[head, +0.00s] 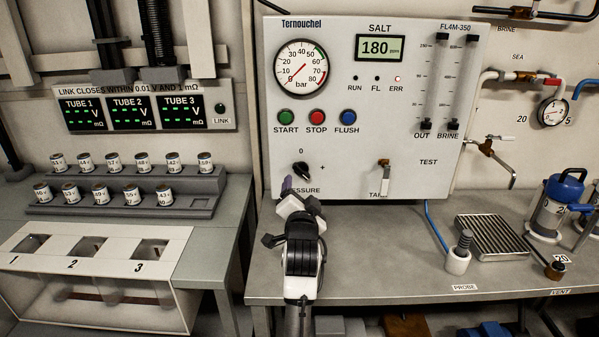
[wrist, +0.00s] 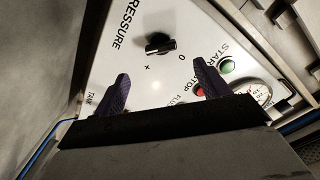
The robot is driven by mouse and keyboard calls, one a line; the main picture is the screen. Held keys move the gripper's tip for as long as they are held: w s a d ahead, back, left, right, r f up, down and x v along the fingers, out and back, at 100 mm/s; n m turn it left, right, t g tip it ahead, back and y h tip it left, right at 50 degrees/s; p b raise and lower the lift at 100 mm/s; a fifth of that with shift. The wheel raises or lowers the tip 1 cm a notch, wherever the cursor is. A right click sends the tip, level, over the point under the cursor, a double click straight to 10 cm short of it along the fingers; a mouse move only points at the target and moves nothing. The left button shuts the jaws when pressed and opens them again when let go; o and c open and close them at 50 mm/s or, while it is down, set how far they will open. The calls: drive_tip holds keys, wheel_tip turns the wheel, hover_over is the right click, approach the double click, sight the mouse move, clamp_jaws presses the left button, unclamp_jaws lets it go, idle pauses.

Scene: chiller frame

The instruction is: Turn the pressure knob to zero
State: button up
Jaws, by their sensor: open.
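The black pressure knob (head: 301,170) sits low on the white Ternouchel panel, with a 0 mark above it and a + to its right. In the wrist view the knob (wrist: 158,44) shows whole; its bar lies slightly askew to the line toward the 0 (wrist: 182,57). I cannot tell which end points. My gripper (head: 290,188) is open in front of the panel, just below the knob. In the wrist view its two dark purple fingers (wrist: 160,72) stand apart and empty, with the knob ahead between them, apparently not touching. My arm hides part of the PRESSURE label.
START, STOP (head: 317,117) and FLUSH buttons sit above the knob. The tank valve handle (head: 384,178) is to the right. A probe holder (head: 458,259) and a metal grate (head: 491,237) stand on the bench.

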sight(301, 173)
drive_tip(key=w+p, duration=0.1)
drive_tip(key=w, duration=0.8)
drive_tip(key=shift+w+p, duration=0.35)
drive_tip(key=c, duration=1)
